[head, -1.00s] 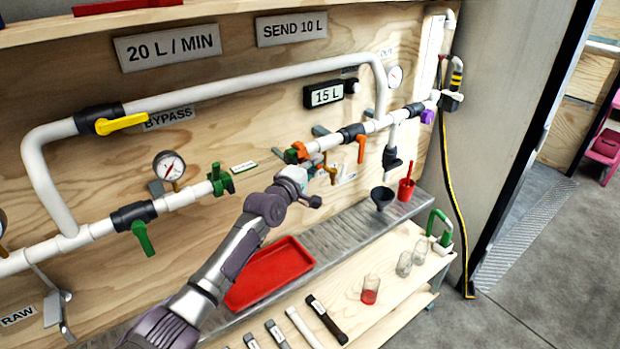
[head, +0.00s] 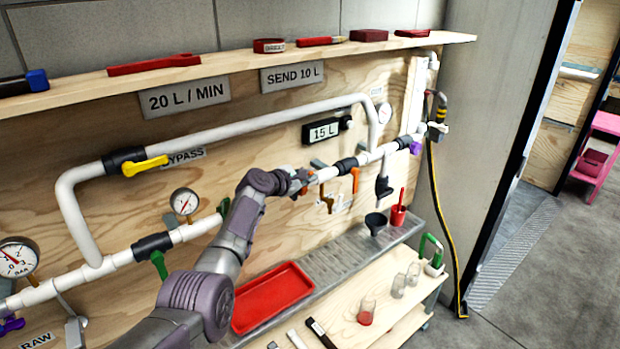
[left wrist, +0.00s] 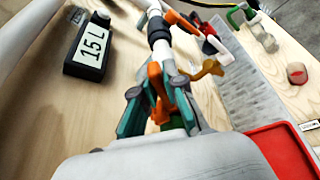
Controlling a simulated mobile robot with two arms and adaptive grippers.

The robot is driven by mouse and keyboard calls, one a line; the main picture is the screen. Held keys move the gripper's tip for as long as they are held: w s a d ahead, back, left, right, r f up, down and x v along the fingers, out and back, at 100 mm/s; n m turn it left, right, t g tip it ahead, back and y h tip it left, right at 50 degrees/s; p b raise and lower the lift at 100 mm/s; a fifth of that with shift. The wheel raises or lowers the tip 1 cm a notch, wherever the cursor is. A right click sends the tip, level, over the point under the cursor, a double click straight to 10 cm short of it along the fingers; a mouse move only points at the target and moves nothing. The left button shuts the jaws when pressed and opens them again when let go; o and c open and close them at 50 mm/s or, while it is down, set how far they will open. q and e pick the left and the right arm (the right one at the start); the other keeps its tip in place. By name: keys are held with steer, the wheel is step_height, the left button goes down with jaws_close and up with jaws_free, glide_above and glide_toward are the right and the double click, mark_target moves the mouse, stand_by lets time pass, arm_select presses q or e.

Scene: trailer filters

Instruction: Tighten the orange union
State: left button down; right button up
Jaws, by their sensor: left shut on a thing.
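The orange union (left wrist: 156,82) sits on the white pipe in the left wrist view. The teal fingers of my left gripper (left wrist: 157,106) lie on both sides of it, shut on it. In the head view my left gripper (head: 303,180) is at the middle pipe, and its hand hides most of the union. A green part (left wrist: 172,122) shows just behind the fingers in the wrist view. My right gripper is in neither current view.
An orange-handled valve (head: 355,180) and a brass tap (head: 327,204) are close right of my gripper. The 15 L display (head: 323,132) is above. A red tray (head: 270,298) lies below. Glasses (head: 398,286) stand on the lower shelf.

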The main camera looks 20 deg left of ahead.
arm_select(q)
steer(key=shift+w+a+r+n+g+h, duration=0.3)
steer(key=shift+a+n+g, duration=0.15)
steer(key=shift+n, duration=0.25)
steer(key=c, duration=1.2)
jaws_free()
steer(key=shift+a, duration=0.1)
steer(key=v, duration=1.2)
steer(key=shift+f, duration=0.1)
